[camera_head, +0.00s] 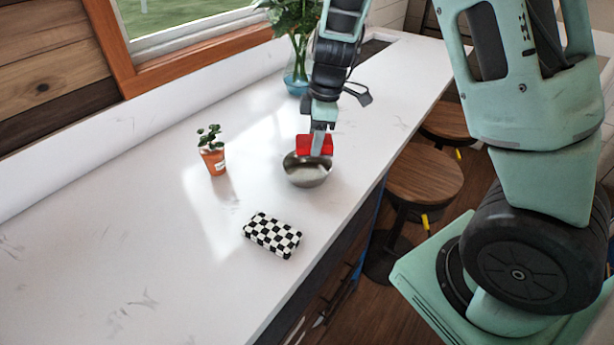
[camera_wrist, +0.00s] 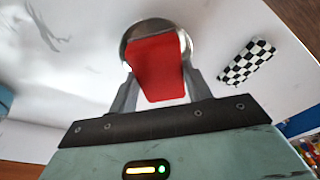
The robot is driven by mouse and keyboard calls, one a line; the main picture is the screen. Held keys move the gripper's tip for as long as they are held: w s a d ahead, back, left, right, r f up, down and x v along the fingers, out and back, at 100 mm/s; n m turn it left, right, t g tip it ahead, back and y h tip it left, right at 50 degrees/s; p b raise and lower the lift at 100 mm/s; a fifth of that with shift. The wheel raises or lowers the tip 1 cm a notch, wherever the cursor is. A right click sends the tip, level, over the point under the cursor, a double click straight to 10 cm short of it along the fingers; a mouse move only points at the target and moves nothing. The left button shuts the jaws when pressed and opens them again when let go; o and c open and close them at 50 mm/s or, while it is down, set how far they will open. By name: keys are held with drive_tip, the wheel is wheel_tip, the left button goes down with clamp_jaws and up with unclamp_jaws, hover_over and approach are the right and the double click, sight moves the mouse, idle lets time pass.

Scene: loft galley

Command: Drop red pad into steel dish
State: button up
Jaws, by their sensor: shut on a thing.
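The red pad (camera_head: 303,145) is held between the fingers of my gripper (camera_head: 318,146), just above the steel dish (camera_head: 306,173). The dish is a round, shiny bowl standing on the white counter. In the wrist view the red pad (camera_wrist: 158,68) sits between my two fingertips (camera_wrist: 158,88) and covers most of the steel dish (camera_wrist: 131,38), whose rim shows around it. The dish's inside is partly hidden by the pad and fingers. I cannot tell if the pad's lower edge touches the dish.
A black-and-white checkered block (camera_head: 271,236) lies on the white counter (camera_head: 110,250) in front of the dish. A small potted plant (camera_head: 213,156) stands to the left. A glass vase with leaves (camera_head: 297,80) stands behind. Wooden stools (camera_head: 424,176) are beyond the counter's right edge.

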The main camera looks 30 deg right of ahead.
drive_tip(key=o, duration=1)
wheel_tip(320, 180, up, 17)
drive_tip(key=s+d+b, duration=0.1)
drive_tip(key=d+b, duration=0.1)
drive_tip(key=b, duration=0.1)
drive_tip(key=shift+s+d, duration=0.15)
